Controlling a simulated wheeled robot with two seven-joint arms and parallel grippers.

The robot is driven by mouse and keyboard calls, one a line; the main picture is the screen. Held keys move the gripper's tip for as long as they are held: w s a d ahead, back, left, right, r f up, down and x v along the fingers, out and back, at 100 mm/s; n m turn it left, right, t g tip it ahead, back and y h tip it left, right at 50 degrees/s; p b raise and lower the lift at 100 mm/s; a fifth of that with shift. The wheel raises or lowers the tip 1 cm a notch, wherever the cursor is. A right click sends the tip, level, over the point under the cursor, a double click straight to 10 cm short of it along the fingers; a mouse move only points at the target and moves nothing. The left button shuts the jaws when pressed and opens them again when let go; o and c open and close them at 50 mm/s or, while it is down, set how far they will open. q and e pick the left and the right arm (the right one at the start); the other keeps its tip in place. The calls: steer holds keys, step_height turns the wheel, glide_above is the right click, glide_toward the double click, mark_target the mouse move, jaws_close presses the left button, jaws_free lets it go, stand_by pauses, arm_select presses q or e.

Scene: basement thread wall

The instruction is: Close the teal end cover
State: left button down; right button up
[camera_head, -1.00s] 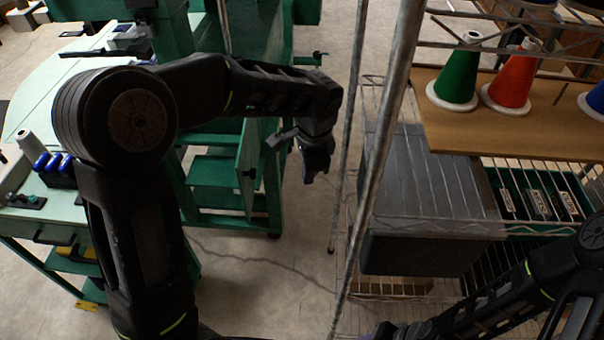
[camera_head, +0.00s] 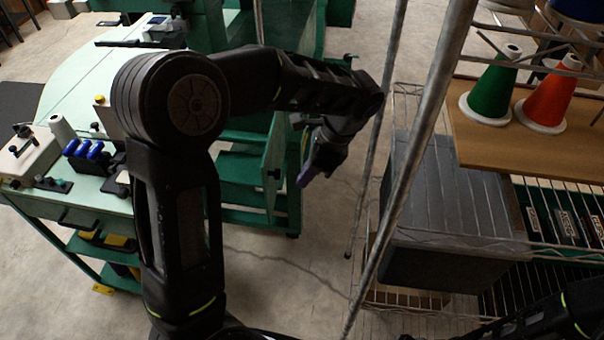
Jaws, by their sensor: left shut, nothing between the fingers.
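The teal end cover (camera_head: 273,160) is an upright panel at the near end of the green machine, left of the picture's middle. It stands swung out at an angle, with open green shelves (camera_head: 236,166) showing to its left. A small dark latch or knob sits on it. My left gripper (camera_head: 304,180) is shut and empty, pointing down just right of the cover's free edge. I cannot tell whether it touches the cover. My left forearm hides the cover's top. My right arm (camera_head: 548,322) lies low at the right, its gripper out of view.
A metal rack post (camera_head: 412,160) and a thinner pole stand right of my left gripper. A grey box (camera_head: 455,200) and thread cones (camera_head: 491,92) sit on the rack. A pale green table (camera_head: 75,95) is at left. Cracked floor (camera_head: 290,270) lies clear between.

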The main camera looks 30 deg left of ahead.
arm_select(q)
glide_toward(268, 205)
step_height(268, 205, down, 4)
steer(key=d, duration=0.2)
steer(key=a+p, duration=0.1)
steer(key=a, duration=0.2)
steer(key=shift+s+a+f+p, duration=0.1)
steer(key=shift+s+p, duration=0.1)
steer(key=shift+p, duration=0.2)
steer(key=shift+a, duration=0.1)
